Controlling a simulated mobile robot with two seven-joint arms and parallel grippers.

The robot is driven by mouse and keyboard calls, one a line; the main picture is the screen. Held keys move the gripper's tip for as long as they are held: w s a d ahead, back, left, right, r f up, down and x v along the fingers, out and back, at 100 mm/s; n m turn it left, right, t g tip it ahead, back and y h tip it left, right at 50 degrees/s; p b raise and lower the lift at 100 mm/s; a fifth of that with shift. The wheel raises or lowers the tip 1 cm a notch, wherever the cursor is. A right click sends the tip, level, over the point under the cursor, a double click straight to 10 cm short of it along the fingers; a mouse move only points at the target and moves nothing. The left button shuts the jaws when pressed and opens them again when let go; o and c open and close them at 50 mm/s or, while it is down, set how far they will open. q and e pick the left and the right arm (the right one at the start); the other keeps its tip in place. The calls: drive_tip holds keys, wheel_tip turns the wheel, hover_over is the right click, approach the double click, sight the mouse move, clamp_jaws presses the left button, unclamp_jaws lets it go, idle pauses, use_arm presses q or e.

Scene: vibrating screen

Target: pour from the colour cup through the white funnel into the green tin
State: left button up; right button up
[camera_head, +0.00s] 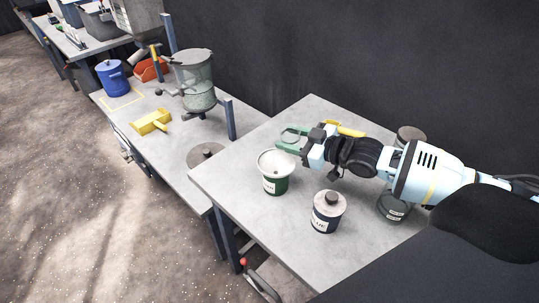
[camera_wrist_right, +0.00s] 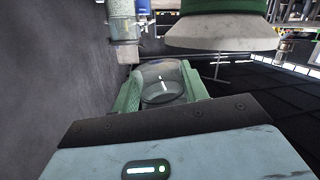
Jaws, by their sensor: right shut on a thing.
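The green tin (camera_head: 274,187) stands on the near table with the white funnel (camera_head: 275,161) seated on its top. In the right wrist view the funnel (camera_wrist_right: 222,35) shows at the top, with part of the green tin (camera_wrist_right: 225,6) above it. My right gripper (camera_head: 291,138) is just behind the funnel, above the table. Its green fingers are shut on a small clear, greyish cup (camera_wrist_right: 162,82), which I take for the colour cup. Its contents and tilt cannot be told. My left gripper is not in view.
A dark blue tin with a grey lid (camera_head: 328,213) stands in front of my right arm. A dark jar (camera_head: 395,208) is partly hidden under the arm. A yellow thing (camera_head: 345,130) lies behind the gripper. The lower table (camera_head: 180,135) holds a clear-walled machine (camera_head: 196,82).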

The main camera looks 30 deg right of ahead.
sight(295, 126)
drive_tip(key=shift+w+d+f+m+b, duration=0.1)
drive_tip(key=shift+d+f+m+b, duration=0.3)
drive_tip(key=shift+d+m+b, duration=0.1)
drive_tip(key=shift+r, duration=0.35)
drive_tip(key=shift+w+r, duration=0.1)
drive_tip(key=shift+r, duration=0.3)
drive_tip(key=shift+r+m+p, duration=0.4)
drive_tip(key=shift+r+p, duration=0.3)
drive_tip(key=shift+r, duration=0.7)
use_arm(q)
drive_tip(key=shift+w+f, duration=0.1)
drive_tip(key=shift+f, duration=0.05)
